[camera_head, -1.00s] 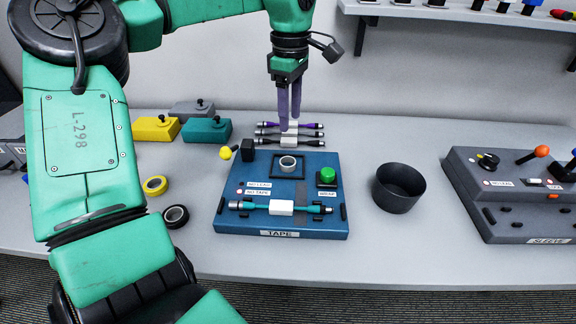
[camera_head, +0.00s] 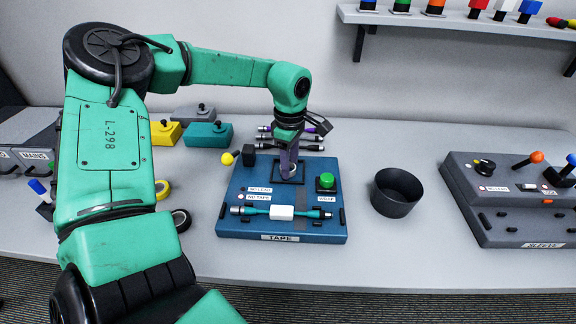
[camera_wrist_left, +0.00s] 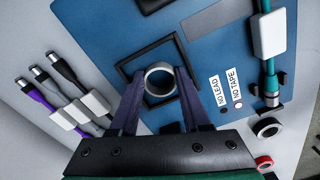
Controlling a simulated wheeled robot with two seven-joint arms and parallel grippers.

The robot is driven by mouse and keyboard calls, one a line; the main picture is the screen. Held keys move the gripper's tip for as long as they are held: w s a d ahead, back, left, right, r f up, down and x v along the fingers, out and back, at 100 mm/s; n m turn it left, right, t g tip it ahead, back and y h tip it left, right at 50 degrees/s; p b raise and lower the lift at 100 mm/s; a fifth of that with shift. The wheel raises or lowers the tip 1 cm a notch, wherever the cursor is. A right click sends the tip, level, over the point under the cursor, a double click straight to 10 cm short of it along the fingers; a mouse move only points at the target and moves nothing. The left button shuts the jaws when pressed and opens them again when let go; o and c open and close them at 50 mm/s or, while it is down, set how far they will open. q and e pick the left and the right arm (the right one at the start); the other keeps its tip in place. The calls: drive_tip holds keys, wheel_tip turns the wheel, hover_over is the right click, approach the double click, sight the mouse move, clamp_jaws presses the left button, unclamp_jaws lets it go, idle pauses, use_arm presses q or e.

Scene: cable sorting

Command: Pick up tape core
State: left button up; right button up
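The tape core is a small pale grey ring (camera_wrist_left: 160,66) inside the black square frame (camera_wrist_left: 128,66) on the blue board marked TAPE (camera_head: 232,200). In the head view the fingers largely hide the ring. My left gripper (camera_head: 289,174) points down at the frame. In the left wrist view its two purple fingers (camera_wrist_left: 160,80) stand apart, one on each side of the ring. They are close to it; I cannot tell whether they touch. My right gripper is not in view.
A cable with a white block (camera_head: 282,213) lies across the board's front. A green button (camera_head: 326,181) is right of the frame. A black bowl (camera_head: 397,190) stands to the right. Several cables (camera_head: 310,148) lie behind the board. Yellow (camera_head: 162,190) and black (camera_head: 181,220) tape rolls lie left.

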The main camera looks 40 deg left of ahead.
use_arm(q)
clamp_jaws()
